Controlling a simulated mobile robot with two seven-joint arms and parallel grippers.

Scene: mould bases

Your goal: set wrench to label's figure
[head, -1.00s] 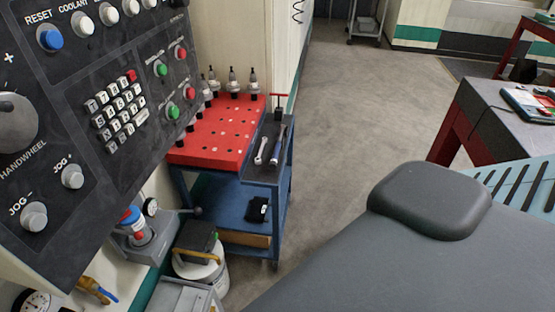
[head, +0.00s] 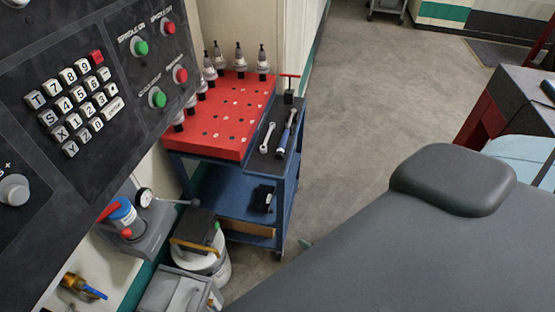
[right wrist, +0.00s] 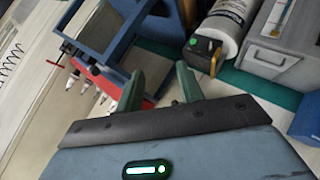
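No figure is readable on the wrench, and I cannot make out a label with a figure. My right gripper (right wrist: 158,86) shows two green fingers standing apart with nothing between them in the right wrist view. In the head view it is almost wholly hidden by my grey arm; only a small green tip (head: 305,243) shows, apart from the wrench. My left gripper is not in view.
The blue cart (head: 222,192) has a red holed top (head: 222,118) with several tool holders and a red T-handle (head: 289,88). A control panel (head: 80,110) overhangs at left. Open floor (head: 370,110) lies right of the cart.

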